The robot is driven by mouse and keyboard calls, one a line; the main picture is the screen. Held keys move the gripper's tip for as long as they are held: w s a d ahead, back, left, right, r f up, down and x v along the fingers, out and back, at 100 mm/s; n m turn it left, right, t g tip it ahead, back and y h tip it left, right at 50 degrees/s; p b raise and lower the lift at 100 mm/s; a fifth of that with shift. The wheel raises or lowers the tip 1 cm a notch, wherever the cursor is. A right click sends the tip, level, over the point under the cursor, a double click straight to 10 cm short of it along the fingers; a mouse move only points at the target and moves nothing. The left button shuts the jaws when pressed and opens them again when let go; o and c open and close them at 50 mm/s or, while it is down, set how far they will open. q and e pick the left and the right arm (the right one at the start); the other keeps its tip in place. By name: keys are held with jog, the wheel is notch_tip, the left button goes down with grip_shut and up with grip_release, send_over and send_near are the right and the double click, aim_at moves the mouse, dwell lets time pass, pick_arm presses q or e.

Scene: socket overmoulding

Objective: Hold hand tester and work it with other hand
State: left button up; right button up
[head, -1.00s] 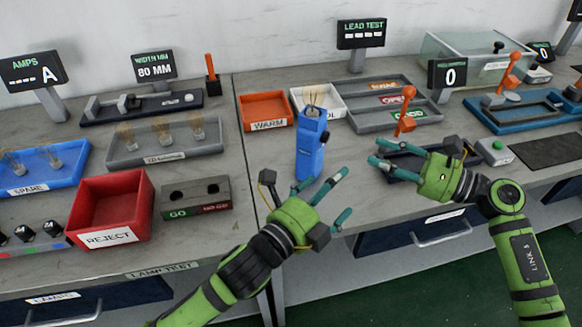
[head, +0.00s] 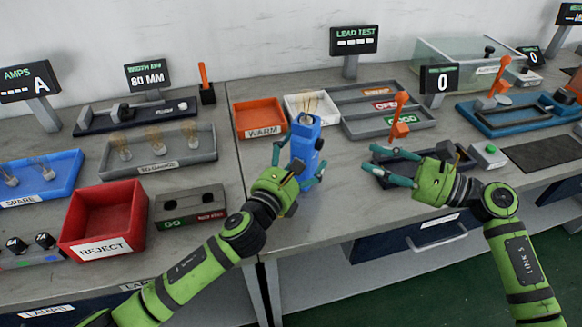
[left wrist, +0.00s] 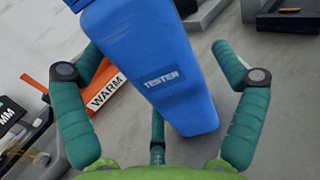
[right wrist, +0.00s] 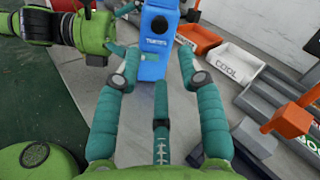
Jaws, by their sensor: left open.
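The blue hand tester (head: 304,150) stands upright on the bench near the front middle, with thin wires or pins at its top. In the left wrist view the tester (left wrist: 165,75) fills the space between the spread fingers, its TESTER label facing the camera. My left gripper (head: 300,170) is open around the tester's body, and I cannot tell whether any finger touches it. My right gripper (head: 384,166) is open and empty, to the right of the tester and apart from it. The right wrist view shows the tester (right wrist: 157,45) beyond the right fingers.
Behind the tester are the orange WARM bin (head: 260,118) and the white COOL bin (head: 322,106). A grey sorting tray (head: 390,118) and an orange-handled lever (head: 401,115) stand to the right. The red REJECT bin (head: 104,225) and GO/NO-GO block (head: 190,208) are left.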

pick_arm(q)
jog(key=shift+w+d, duration=0.25)
jog(key=shift+w, duration=0.2)
jog(key=shift+c, duration=0.4)
jog(key=c, duration=1.4)
pick_arm(e)
grip_shut()
pick_arm(q)
jog(key=shift+c, duration=0.2)
pick_arm(e)
jog(key=shift+r, duration=0.1)
